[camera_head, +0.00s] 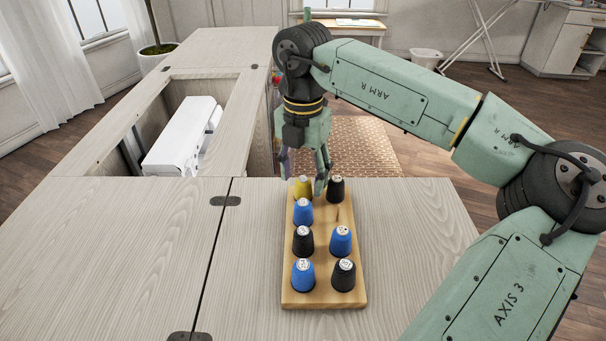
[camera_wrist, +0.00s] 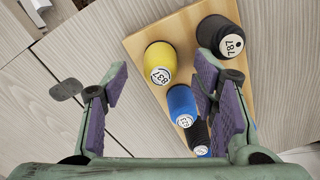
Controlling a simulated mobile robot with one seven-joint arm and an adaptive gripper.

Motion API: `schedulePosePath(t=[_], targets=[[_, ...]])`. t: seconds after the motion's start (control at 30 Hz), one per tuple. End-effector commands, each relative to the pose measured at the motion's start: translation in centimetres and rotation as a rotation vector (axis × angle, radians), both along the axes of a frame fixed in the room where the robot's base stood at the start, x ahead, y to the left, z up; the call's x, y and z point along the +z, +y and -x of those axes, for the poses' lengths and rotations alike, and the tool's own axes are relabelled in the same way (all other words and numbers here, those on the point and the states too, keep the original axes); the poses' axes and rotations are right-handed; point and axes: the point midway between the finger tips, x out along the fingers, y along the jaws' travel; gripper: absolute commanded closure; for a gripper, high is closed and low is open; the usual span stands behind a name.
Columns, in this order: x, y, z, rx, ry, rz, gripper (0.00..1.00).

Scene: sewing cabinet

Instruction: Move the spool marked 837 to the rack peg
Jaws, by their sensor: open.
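The yellow spool (camera_head: 302,187), whose label reads 837 in the wrist view (camera_wrist: 158,55), stands upright at the far left of a wooden rack (camera_head: 324,298). My gripper (camera_head: 304,177) is open and empty, pointing down over the rack's far end. In the wrist view the yellow spool lies just past my two fingertips (camera_wrist: 158,80), between them and apart from both pads. A bare rack peg (camera_head: 338,213) seems to show in the right row, second from the far end, between a black spool and a blue spool.
A black spool marked 787 (camera_wrist: 231,43) stands close to the right of the yellow spool. Blue spools (camera_head: 303,212) and black spools (camera_head: 303,241) fill nearby rack places. The cabinet top (camera_head: 110,250) is clear to the left. A white machine (camera_head: 183,135) sits in the cabinet opening behind.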

Motion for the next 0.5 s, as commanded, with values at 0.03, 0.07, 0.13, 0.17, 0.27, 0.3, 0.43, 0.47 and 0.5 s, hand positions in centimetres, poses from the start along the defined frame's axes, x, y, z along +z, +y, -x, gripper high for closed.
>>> schedulePosePath(t=[0.03,0.07,0.13,0.17,0.27,0.3,0.43,0.47,0.5], targets=[[0.7,0.0,-0.1,0.0,-0.004,0.002,0.47],[1.2,0.0,-0.1,-0.001,-0.004,0.002,0.47],[2.5,0.0,-0.1,0.0,-0.004,0.001,0.47],[3.1,0.0,-0.1,-0.001,-0.005,0.001,0.47],[5.4,0.0,-0.1,-0.002,-0.004,0.001,0.47],[6.2,0.0,-0.1,-0.001,-0.004,0.001,0.47],[8.8,0.1,-0.1,-0.001,-0.004,0.001,0.47],[9.2,0.0,0.0,-0.001,-0.003,0.0,0.47],[9.8,0.0,0.0,-0.001,-0.002,0.0,0.47]])
